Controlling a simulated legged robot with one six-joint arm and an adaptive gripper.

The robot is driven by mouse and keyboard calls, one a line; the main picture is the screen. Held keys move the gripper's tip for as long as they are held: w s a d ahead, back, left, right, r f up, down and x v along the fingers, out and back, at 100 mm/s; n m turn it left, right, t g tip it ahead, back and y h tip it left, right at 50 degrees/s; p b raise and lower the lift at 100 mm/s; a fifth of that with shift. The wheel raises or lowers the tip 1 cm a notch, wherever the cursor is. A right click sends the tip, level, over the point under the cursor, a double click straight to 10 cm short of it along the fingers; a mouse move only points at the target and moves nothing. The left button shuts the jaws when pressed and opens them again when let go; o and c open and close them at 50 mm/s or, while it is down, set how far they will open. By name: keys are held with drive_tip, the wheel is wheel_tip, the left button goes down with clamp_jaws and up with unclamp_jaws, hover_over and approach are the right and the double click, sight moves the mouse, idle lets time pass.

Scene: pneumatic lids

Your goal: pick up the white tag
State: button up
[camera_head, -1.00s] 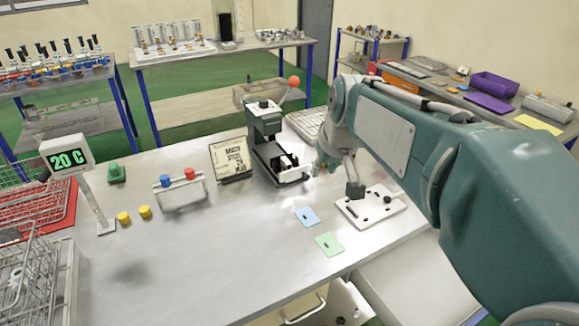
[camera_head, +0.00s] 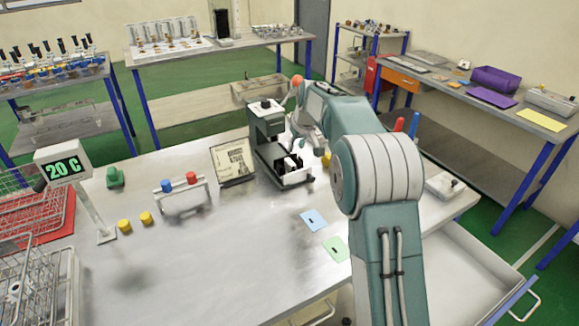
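I cannot make out a white tag in this view. A light blue tag (camera_head: 314,220) and a light green tag (camera_head: 335,250) lie flat on the grey metal table (camera_head: 240,250), each with a small dark mark. My arm reaches over the right part of the table and bends down beside the dark green press (camera_head: 266,135). The fingers of my gripper are not clear there, so I cannot tell if they are open or shut. My arm covers most of a white plate (camera_head: 446,187); only its right end shows.
A sign (camera_head: 233,160) and a stand with blue and red knobs (camera_head: 182,195) stand left of the press. Yellow knobs (camera_head: 146,218), a temperature display (camera_head: 63,167) and wire baskets (camera_head: 30,275) are farther left. The table's middle front is clear. An open drawer (camera_head: 470,270) juts out at right.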

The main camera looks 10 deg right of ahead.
sight(290, 162)
drive_tip(key=x, duration=1)
drive_tip(key=shift+r, duration=0.1)
clamp_jaws()
